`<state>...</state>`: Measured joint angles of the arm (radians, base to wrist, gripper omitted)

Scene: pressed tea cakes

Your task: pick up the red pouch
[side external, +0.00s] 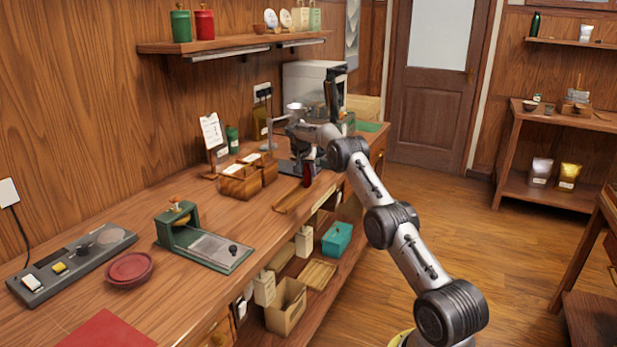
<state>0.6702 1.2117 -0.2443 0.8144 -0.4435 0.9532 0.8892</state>
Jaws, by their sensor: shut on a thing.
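A small dark red pouch (307,177) hangs upright below my gripper (308,164), toward the far end of the long wooden workbench. My gripper points down and is shut on the pouch's upper part. The fingers are small and dark in this view, and I cannot tell whether the pouch's lower end touches the bench.
Wooden boxes (240,182) stand left of the pouch, with a card stand (212,134) behind. A wooden tray (292,198) lies in front. A green press (200,240), a red round dish (130,269) and a red mat (104,331) are nearer.

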